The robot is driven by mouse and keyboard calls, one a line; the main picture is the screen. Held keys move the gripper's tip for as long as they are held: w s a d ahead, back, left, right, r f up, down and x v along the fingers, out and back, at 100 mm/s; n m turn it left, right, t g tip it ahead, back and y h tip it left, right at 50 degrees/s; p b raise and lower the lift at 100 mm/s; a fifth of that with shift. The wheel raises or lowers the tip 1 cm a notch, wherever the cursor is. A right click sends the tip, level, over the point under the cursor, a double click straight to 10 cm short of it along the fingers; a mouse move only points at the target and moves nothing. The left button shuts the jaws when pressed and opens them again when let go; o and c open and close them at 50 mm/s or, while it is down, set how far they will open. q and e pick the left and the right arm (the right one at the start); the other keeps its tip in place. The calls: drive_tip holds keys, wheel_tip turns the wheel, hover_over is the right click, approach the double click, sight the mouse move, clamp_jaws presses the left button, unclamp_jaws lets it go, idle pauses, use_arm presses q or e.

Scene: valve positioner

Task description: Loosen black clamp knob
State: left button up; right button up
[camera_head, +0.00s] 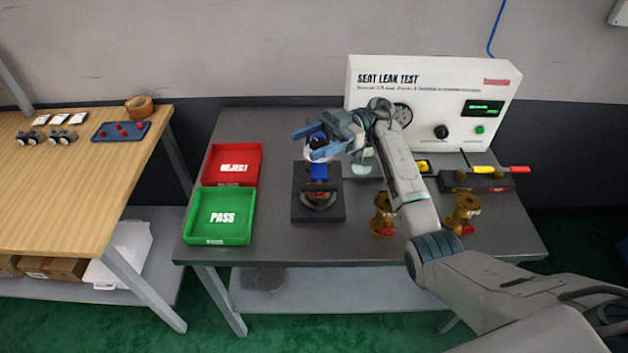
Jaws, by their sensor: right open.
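My right gripper (308,142) reaches in from the right. Its two blue-grey fingers are apart and point left, over the upper part of a blue device (319,172). The device stands on a black fixture block (300,213) in the middle of the table, with a round metal and orange part at its front. I cannot make out a black clamp knob on the fixture; the gripper covers the top of the device. I cannot tell whether the fingers touch anything. My left gripper is out of view.
The red REJECT tray (208,180) and green PASS tray (218,240) lie left of the fixture. Two brass valves (381,222) (466,205) stand to the right. The white leak tester (430,80), with a black knob (441,131), and a tool rack (478,183) are behind.

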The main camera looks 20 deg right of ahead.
drive_tip(key=s+a+r+b, duration=0.1)
drive_tip(key=s+a+b, duration=0.1)
drive_tip(key=s, duration=1)
drive_tip(key=shift+s+a, duration=0.15)
drive_tip(key=shift+a, duration=0.45)
drive_tip(key=shift+d+r, duration=0.1)
